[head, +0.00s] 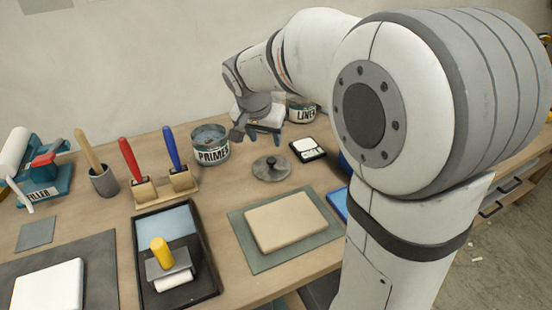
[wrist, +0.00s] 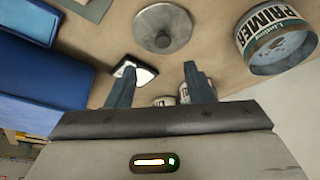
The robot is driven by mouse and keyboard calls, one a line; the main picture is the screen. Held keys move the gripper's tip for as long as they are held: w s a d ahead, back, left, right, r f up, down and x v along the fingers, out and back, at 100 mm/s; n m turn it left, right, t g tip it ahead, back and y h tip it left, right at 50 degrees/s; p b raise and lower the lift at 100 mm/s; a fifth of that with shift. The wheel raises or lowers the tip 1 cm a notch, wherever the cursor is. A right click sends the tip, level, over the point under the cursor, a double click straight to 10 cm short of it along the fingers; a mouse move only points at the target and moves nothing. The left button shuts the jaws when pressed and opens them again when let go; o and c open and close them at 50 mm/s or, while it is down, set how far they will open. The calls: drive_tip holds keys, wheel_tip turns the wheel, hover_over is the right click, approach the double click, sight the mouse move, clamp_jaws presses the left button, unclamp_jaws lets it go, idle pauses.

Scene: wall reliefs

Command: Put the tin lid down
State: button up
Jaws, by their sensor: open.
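The tin lid (head: 272,168), a round grey disc with a knob on top, lies flat on the wooden table, knob up. It also shows in the wrist view (wrist: 163,28), beyond my fingertips. My gripper (head: 263,137) is open and empty, above the table behind the lid and apart from it. Its two fingers show spread in the wrist view (wrist: 158,70). The open PRIMER tin (head: 211,147) stands to the left of the lid; it also shows in the wrist view (wrist: 276,40). The LINER tin (head: 301,110) stands behind, partly hidden by my gripper.
A black-framed white pad (head: 307,149) lies right of the lid. A beige slab on a green mat (head: 250,262) is in front. Tool holders (head: 178,180) and a roller tray (head: 208,270) stand left. Bare table surrounds the lid. My arm hides the right side.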

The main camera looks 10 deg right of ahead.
drive_tip(key=s+d+f+n+y, duration=0.1)
drive_tip(key=s+f+n, duration=0.1)
drive_tip(key=s, duration=0.9)
drive_tip(key=s+d+f+n+g+y, duration=0.1)
drive_tip(key=s+n, duration=0.3)
drive_tip(key=s, duration=0.7)
drive_tip(key=shift+s+d+f, duration=0.2)
drive_tip(key=shift+d+f, duration=0.2)
drive_tip(key=shift+f, duration=0.25)
